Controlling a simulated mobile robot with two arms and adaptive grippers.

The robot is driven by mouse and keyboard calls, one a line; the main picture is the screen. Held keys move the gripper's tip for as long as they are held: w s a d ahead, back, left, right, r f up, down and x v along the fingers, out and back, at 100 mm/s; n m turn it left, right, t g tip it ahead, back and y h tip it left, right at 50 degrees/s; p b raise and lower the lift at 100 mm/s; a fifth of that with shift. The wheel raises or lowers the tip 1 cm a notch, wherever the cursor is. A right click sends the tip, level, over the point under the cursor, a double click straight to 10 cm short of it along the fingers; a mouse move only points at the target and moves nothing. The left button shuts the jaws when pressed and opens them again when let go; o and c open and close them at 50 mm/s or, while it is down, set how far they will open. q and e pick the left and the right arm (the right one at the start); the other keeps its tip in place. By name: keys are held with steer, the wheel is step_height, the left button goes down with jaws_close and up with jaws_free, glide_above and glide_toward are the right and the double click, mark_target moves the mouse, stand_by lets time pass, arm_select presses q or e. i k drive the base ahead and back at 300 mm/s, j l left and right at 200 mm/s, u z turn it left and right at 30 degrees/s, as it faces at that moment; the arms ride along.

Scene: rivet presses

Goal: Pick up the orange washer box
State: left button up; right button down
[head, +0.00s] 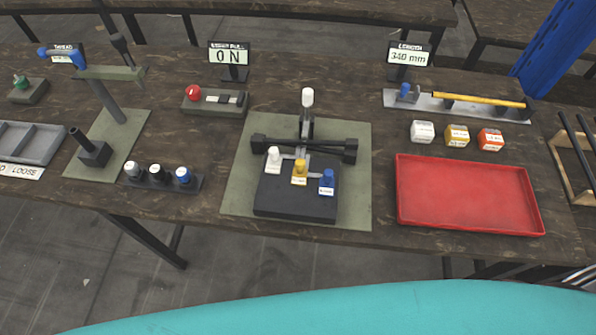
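The orange washer box (491,139) is a small orange-red box with a white label. It stands on the dark workbench (385,243) at the right, just behind the back edge of the red tray (470,222). It is the rightmost in a row of three small boxes, beside a yellow box (457,135) and a white box (423,131). Neither of my grippers shows in the head view.
A metal rail with a yellow rod (478,99) lies behind the boxes, near a "340 mm" display (407,56). A wooden rack (572,180) stands at the right edge. A press (307,155) sits mid-bench on a green mat (240,190). The red tray is empty.

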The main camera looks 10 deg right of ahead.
mark_target(488, 140)
steer(key=z, duration=1.45)
